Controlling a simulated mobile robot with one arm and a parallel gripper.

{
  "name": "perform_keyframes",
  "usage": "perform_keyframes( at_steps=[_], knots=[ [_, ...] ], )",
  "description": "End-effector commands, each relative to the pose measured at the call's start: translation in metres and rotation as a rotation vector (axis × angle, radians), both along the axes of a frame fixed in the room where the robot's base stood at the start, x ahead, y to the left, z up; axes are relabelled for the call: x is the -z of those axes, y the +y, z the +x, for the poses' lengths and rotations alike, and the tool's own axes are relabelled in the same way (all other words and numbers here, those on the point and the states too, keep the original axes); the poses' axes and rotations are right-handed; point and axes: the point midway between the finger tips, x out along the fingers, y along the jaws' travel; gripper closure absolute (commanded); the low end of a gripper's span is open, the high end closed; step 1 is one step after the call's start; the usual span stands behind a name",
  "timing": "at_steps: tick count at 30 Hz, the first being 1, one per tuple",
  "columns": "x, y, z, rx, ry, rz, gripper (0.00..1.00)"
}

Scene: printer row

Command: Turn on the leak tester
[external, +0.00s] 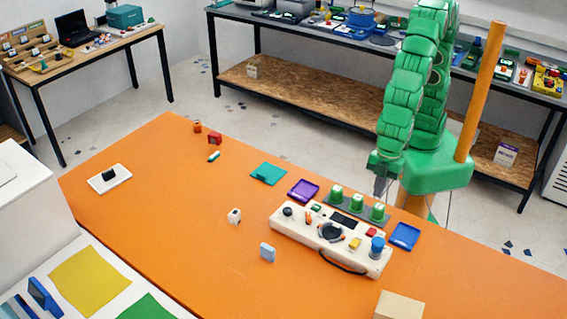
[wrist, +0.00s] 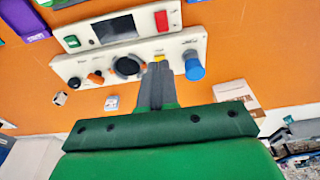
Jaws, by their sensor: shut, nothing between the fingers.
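The leak tester appears to be the cream control box (external: 290,228) on the orange table; it also fills the upper middle of the wrist view (wrist: 150,50). It has a dark screen (wrist: 118,28), a green button (wrist: 72,42), a red rocker-like switch (wrist: 161,20), a round black dial (wrist: 127,67), a black knob (wrist: 75,83), an orange lever (wrist: 96,77), a yellow part (wrist: 188,56) and a blue knob (wrist: 193,68). Labels are too small to read. My gripper (external: 380,192) is shut and empty, above the box's far side. In the wrist view its fingers (wrist: 157,70) hide panel between dial and yellow part.
Three green capped items (external: 357,200) stand behind the box. A purple tray (external: 303,190) and a blue tray (external: 405,236) flank them. A white-blue block (external: 267,252) and a small white item (external: 234,216) lie nearby. The table's left middle is mostly clear.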

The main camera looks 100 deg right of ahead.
Motion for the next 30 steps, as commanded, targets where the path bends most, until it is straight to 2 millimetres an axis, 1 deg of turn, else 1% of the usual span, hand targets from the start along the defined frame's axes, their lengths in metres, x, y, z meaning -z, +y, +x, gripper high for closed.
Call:
perform_keyframes(
  at_steps=[5, 21, 30],
  knots=[
    [0.010, 0.001, 0.001, 0.000, 0.003, -0.003, 1.00],
    [0.083, 0.009, 0.009, 0.000, 0.004, -0.004, 1.00],
    [0.118, 0.014, 0.014, 0.000, 0.003, -0.003, 1.00]
  ],
)
